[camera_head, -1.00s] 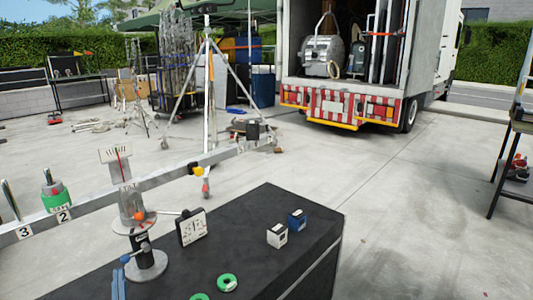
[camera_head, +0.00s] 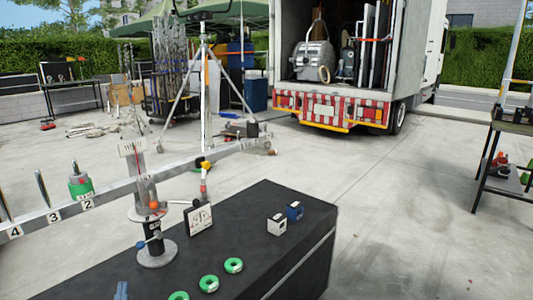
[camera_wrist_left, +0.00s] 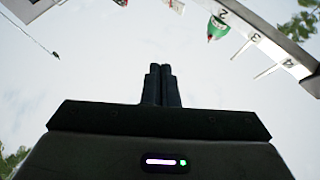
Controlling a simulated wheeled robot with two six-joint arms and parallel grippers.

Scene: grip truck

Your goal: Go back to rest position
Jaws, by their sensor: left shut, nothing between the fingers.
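The closed fingertips of my left gripper (camera_head: 121,291) show at the bottom edge of the head view, at the left side of the black table. In the left wrist view the two fingers (camera_wrist_left: 161,84) point up the picture, side by side and shut, with nothing between them. They look apart from everything around them. My right gripper is in neither view.
A truck (camera_head: 340,108) stands behind.

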